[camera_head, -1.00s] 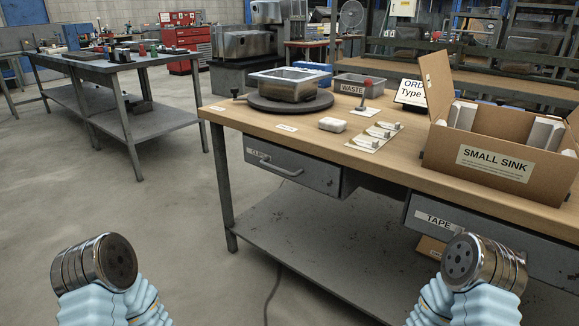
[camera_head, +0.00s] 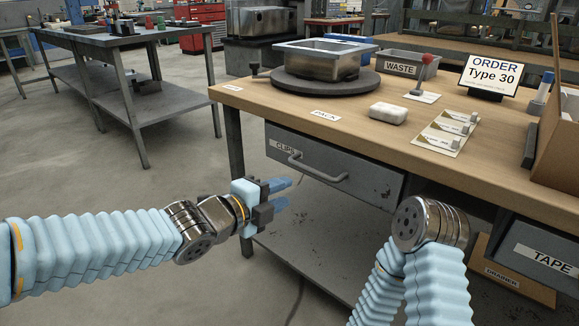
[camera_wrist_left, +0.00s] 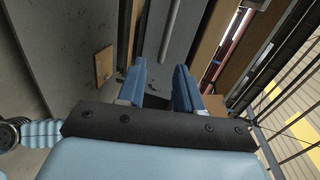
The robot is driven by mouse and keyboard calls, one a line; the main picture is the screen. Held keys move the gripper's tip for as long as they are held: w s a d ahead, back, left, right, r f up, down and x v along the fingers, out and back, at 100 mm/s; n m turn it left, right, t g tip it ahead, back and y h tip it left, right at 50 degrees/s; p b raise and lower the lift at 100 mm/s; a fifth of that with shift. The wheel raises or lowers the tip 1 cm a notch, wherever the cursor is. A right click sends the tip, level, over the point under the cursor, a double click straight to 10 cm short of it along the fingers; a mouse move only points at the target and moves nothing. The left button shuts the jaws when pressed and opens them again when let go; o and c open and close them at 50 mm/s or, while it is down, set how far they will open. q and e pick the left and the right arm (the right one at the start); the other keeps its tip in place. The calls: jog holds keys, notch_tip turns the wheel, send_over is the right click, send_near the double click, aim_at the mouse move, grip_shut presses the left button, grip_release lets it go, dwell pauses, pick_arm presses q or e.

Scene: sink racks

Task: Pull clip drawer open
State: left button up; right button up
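The clips drawer (camera_head: 375,189) is a grey drawer under the wooden bench top, with a "CLIPS" label and a bar handle (camera_head: 318,171). It appears shut. My left gripper (camera_head: 284,193) is in front of and a little below the drawer's left part, apart from the handle, with its blue fingers pointing right. In the left wrist view, its two fingers (camera_wrist_left: 160,84) are spread with nothing between them. A grey bar, likely the handle, shows beyond them in that view. My right arm comes in at the lower right, but its gripper is not visible.
On the bench (camera_head: 225,92) stand a metal sink (camera_head: 322,62) on a dark turntable, a waste bin (camera_head: 400,69), a white block (camera_head: 389,113) and an order sign (camera_head: 490,75). A tape drawer (camera_head: 540,250) is at right. Open floor lies left of the bench.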

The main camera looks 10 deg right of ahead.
aim_at(317, 175)
pick_arm(q)
jog(key=shift+m, duration=0.3)
jog(key=x, duration=0.9)
jog(key=r+x, duration=0.1)
jog(key=x, duration=0.3)
jog(key=shift+w+d, duration=0.35)
jog(key=shift+c, duration=0.2)
grip_shut()
